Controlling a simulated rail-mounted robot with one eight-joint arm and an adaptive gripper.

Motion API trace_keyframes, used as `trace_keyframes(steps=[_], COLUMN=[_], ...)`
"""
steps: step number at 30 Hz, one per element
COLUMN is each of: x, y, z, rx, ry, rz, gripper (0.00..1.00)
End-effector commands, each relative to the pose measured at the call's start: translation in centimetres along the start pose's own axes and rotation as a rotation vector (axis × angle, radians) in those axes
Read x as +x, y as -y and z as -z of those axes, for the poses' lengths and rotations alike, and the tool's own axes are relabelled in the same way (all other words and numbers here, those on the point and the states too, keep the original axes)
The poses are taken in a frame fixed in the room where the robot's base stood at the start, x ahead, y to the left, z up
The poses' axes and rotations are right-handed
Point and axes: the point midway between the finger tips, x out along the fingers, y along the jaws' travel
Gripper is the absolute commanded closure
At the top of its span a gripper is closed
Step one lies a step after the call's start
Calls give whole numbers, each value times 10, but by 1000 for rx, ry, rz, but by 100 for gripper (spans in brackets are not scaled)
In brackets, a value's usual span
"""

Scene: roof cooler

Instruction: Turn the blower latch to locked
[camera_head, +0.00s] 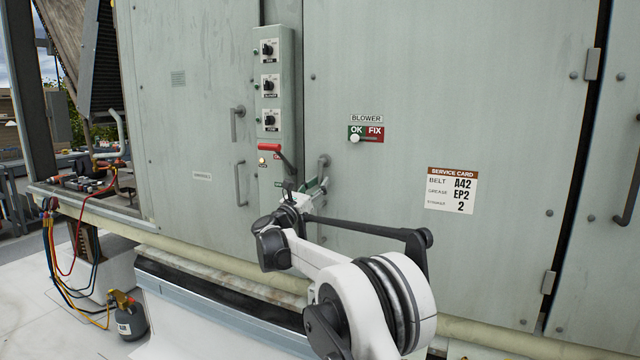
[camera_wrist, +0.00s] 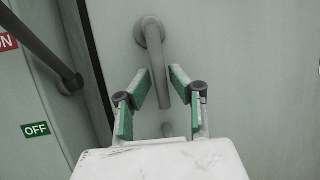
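The blower latch is a grey lever handle (camera_head: 323,161) on the left edge of the blower door. In the wrist view the handle (camera_wrist: 152,46) hangs down from its round pivot, leaning slightly right at the bottom. My gripper (camera_head: 309,186) is at the latch in the head view. In the wrist view my gripper (camera_wrist: 161,84) has its green-padded fingers apart, one on each side of the handle's lower part. A gap shows on the left; I cannot tell whether the right pad touches it. No lock marking is readable beside the latch.
A red-gripped switch lever (camera_head: 270,148) is close to the left; its dark bar (camera_wrist: 45,48) shows in the wrist view beside an OFF label (camera_wrist: 36,130). A BLOWER slider with OK and FIX fields (camera_head: 366,134) and a service card (camera_head: 451,189) are to the right.

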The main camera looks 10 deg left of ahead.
Motion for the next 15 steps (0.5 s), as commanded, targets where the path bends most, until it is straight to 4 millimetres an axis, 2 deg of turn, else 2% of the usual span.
trace_keyframes(steps=[15], x=[-92], y=[0], z=[0], rx=[1], ry=[-1], rz=[-2], gripper=[80])
